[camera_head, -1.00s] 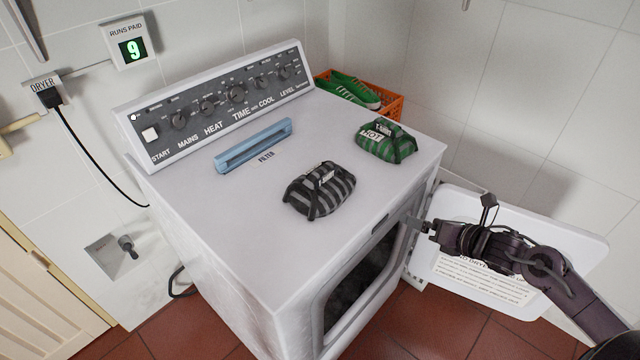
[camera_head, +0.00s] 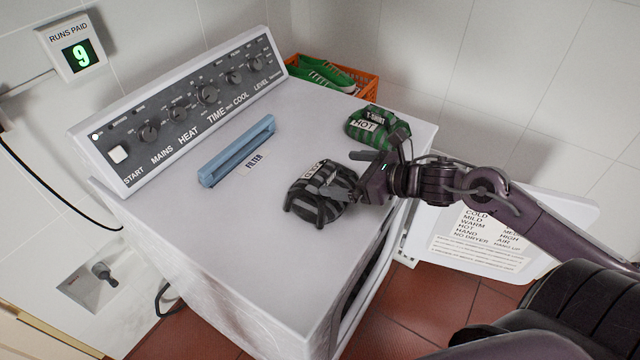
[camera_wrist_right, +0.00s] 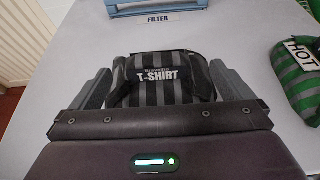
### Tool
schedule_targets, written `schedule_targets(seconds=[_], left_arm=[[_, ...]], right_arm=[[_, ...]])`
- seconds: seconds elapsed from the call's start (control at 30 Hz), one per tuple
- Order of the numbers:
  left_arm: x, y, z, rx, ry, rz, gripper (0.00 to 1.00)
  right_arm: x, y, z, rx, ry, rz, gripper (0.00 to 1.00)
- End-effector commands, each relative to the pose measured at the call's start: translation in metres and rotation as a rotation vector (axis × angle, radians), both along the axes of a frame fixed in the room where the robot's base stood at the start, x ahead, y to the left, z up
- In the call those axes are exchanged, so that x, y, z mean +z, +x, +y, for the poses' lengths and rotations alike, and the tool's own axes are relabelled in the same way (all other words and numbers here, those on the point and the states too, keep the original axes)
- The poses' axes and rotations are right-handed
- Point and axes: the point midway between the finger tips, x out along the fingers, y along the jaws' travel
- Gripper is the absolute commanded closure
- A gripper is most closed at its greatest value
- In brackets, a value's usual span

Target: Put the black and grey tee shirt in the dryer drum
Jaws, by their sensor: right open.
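The black and grey tee shirt (camera_head: 312,204) is a striped folded bundle on top of the dryer. In the right wrist view the tee shirt (camera_wrist_right: 158,80) carries a T-SHIRT label and lies between the two spread fingers. My right gripper (camera_head: 345,180) is open, with its fingers at the bundle's right side; contact cannot be told. It also shows in the right wrist view (camera_wrist_right: 158,92). The dryer (camera_head: 240,260) stands below, with its white door (camera_head: 560,215) swung open to the right. The drum opening is mostly hidden in the head view. My left gripper is not in view.
A green striped bundle marked HOT (camera_head: 368,126) lies close behind my right gripper. A blue filter handle (camera_head: 238,150) and the control panel (camera_head: 190,108) are farther back. An orange crate (camera_head: 362,86) with green shoes stands behind the dryer. The dryer's front left top is clear.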

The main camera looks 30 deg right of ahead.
Motion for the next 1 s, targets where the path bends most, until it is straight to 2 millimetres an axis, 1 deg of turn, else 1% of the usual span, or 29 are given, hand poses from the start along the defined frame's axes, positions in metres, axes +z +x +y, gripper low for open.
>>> schedule_targets(seconds=[0.03, 0.1, 0.2, 0.37, 0.47, 0.6, 0.73, 0.97, 1.0], left_arm=[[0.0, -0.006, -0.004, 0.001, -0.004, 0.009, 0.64], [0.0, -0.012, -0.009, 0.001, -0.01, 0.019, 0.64], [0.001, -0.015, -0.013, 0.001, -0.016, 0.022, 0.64], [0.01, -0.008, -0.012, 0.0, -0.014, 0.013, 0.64], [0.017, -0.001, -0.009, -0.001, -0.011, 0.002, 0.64], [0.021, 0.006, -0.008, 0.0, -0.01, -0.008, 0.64], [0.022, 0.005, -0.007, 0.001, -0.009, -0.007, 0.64], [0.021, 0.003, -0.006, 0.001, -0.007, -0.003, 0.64], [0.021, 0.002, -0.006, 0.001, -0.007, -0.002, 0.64]], right_arm=[[0.0, 0.003, 0.001, -0.001, -0.001, -0.002, 0.0], [-0.001, 0.005, 0.002, -0.001, -0.001, -0.001, 0.0], [-0.002, 0.008, 0.004, -0.001, -0.001, -0.001, 0.0], [-0.006, 0.019, 0.014, -0.002, 0.002, -0.001, 0.0], [-0.01, 0.028, 0.021, -0.002, 0.003, -0.002, 0.0], [-0.018, 0.039, 0.027, -0.005, 0.002, -0.001, 0.0], [-0.022, 0.044, 0.03, -0.002, -0.001, 0.0, 0.0], [-0.024, 0.044, 0.031, -0.001, -0.001, 0.002, 0.0], [-0.024, 0.044, 0.031, -0.001, -0.001, 0.002, 0.03]])
